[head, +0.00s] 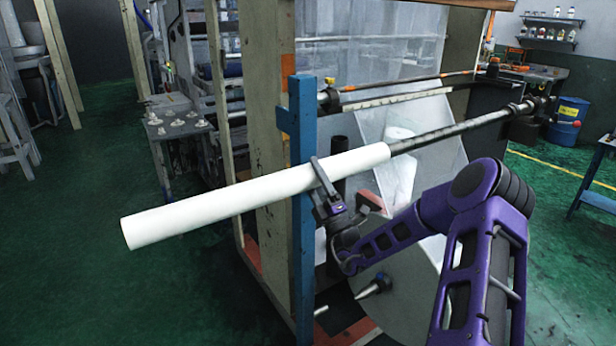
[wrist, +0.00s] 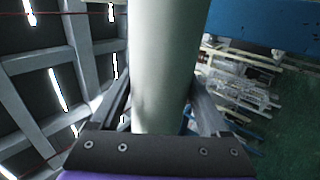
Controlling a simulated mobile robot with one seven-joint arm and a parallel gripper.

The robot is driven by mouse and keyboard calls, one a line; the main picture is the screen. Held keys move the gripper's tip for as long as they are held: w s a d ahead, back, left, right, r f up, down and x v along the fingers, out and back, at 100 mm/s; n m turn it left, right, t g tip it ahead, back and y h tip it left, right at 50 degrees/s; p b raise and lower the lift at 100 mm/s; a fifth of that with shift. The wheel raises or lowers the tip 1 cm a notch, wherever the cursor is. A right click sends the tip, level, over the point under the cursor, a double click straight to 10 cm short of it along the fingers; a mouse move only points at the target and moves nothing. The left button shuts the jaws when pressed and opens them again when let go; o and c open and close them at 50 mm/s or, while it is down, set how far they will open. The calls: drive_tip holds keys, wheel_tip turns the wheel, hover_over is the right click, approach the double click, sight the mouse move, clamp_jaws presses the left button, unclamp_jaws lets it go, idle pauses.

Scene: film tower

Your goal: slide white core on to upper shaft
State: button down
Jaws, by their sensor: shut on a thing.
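The white core (head: 250,197) is a long white tube, held slightly tilted with its right end higher. My gripper (head: 325,187) is shut around it, right of its middle. In the wrist view the core (wrist: 165,65) runs up between the two fingers (wrist: 160,105). The upper shaft (head: 450,129) is a dark bar that runs from the core's right end up to the right. The core's right end meets the shaft's near end, and the two look in line. The core's end hides the shaft's tip, so I cannot tell how far the shaft is inside.
A blue post (head: 301,220) and a beige frame post (head: 262,110) stand close behind the core. A clear film sheet (head: 375,60) hangs behind the shaft. A cone-ended shaft (head: 374,286) is below my gripper. Green floor (head: 70,270) is free at left.

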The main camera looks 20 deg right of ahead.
sight(381, 164)
drive_tip(key=shift+w+d, duration=0.3)
drive_tip(key=shift+d, duration=0.6)
drive_tip(key=shift+w+d, duration=0.3)
drive_tip(key=shift+d, duration=0.6)
drive_tip(key=w+d+b, duration=0.1)
drive_tip(key=d, duration=0.4)
drive_tip(key=w+d, duration=0.2)
drive_tip(key=d, duration=0.3)
drive_tip(key=w+d+b, duration=0.1)
drive_tip(key=w+d, duration=0.1)
drive_tip(key=d, duration=0.4)
drive_tip(key=shift+f+b, duration=0.1)
drive_tip(key=shift+b, duration=0.25)
drive_tip(key=shift+w+d, duration=0.25)
drive_tip(key=shift+d, duration=0.45)
